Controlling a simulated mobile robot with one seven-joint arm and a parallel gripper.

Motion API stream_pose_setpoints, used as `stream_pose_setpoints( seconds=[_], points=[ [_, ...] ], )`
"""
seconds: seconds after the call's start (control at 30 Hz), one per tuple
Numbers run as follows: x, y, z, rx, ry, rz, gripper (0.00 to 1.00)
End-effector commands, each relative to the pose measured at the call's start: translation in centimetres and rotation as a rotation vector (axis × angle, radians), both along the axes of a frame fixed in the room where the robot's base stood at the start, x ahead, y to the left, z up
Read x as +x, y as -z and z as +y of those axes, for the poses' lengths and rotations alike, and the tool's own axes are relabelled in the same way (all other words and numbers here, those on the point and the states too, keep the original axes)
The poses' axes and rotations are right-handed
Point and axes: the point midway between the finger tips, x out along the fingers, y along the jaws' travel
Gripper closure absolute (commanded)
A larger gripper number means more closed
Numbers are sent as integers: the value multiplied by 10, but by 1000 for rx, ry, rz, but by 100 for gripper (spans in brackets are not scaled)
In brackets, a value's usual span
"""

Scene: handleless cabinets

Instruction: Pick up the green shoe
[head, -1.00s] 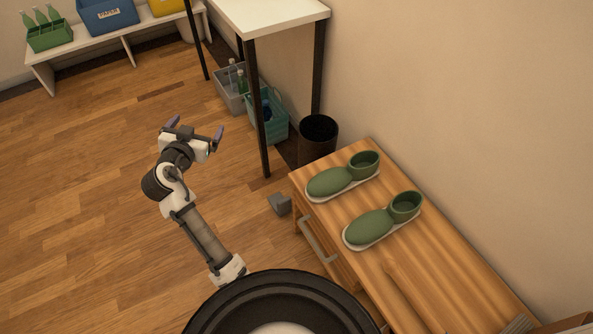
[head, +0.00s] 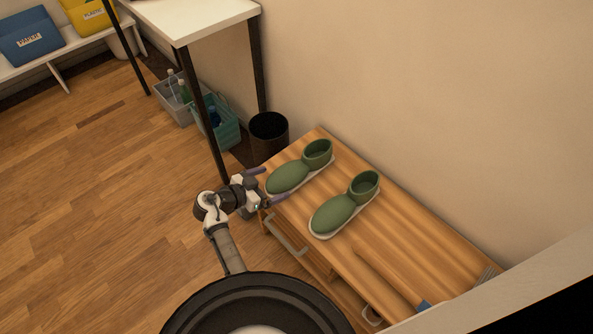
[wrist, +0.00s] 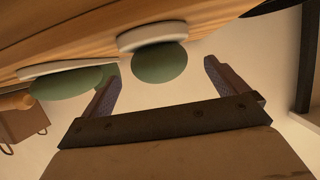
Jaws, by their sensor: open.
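Two green shoes with pale soles sit side by side on top of the wooden cabinet. The farther green shoe (head: 288,178) is nearest the cabinet's far end; the nearer green shoe (head: 333,213) lies to its right. My gripper (head: 271,186) is open and empty at the cabinet's left edge, with its fingers pointing at the farther shoe's toe. In the wrist view, which is upside down, the toe of one shoe (wrist: 160,63) shows between the two fingers, beyond them. The other shoe (wrist: 65,84) shows to the left. I see no contact with either.
The wooden cabinet (head: 385,245) has drawers with grey handles on its front. A blue-handled thing (head: 425,305) lies at its near end. A dark bin (head: 268,130), crates (head: 217,125) and a white-topped table (head: 190,18) stand beyond. The floor to the left is clear.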

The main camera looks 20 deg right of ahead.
Motion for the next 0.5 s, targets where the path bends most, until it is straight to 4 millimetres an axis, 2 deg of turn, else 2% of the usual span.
stream_pose_setpoints(
  seconds=[0.17,0.4,0.5],
  points=[
    [4,5,-12,0,1,0,2],
    [13,20,-42,0,1,0,2],
    [15,22,-47,1,-1,0,2]
  ],
)
